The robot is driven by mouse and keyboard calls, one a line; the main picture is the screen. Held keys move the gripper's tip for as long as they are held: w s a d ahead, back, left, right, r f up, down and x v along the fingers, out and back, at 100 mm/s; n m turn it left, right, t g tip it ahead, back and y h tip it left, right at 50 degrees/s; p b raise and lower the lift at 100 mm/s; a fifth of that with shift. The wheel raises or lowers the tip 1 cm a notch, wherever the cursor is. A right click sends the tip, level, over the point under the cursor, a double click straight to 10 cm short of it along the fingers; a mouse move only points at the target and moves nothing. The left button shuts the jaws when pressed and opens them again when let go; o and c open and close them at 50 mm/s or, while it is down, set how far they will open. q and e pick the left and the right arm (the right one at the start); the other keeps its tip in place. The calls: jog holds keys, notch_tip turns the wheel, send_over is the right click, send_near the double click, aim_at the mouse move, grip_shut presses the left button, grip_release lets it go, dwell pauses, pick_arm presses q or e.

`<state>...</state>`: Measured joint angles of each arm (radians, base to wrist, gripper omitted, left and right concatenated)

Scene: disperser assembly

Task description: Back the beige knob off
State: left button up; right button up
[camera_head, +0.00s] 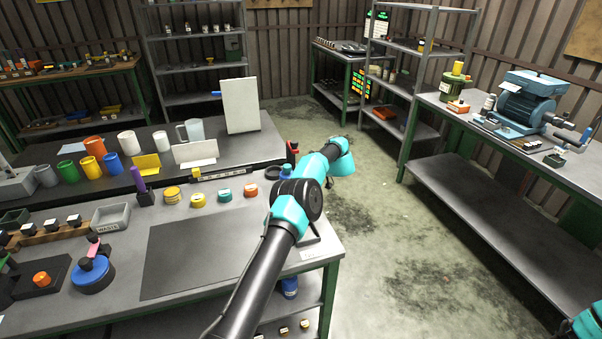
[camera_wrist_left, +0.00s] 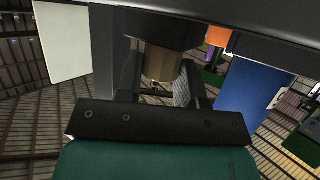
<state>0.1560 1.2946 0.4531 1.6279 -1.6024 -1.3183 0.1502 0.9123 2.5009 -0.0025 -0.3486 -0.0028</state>
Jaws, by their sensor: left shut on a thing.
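In the left wrist view the beige knob (camera_wrist_left: 161,64) sits below a dark round housing (camera_wrist_left: 160,27). My left gripper (camera_wrist_left: 156,84) has its two dark fingers on either side of the knob and is shut on it. In the head view my left arm reaches over the near table's right end and hides the knob, the gripper's fingertips and most of the device there. My right gripper is out of view.
The near table (camera_head: 330,255) holds a dark mat (camera_head: 190,255), several coloured round pieces (camera_head: 224,195), a waste bin (camera_head: 110,217) and a blue round part (camera_head: 92,275). Cups and a white board (camera_head: 240,105) stand behind. Open floor (camera_head: 400,240) lies to the right.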

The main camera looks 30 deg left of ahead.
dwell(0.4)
pick_arm(q)
jog(key=o, duration=0.9)
jog(key=shift+s+a, duration=0.1)
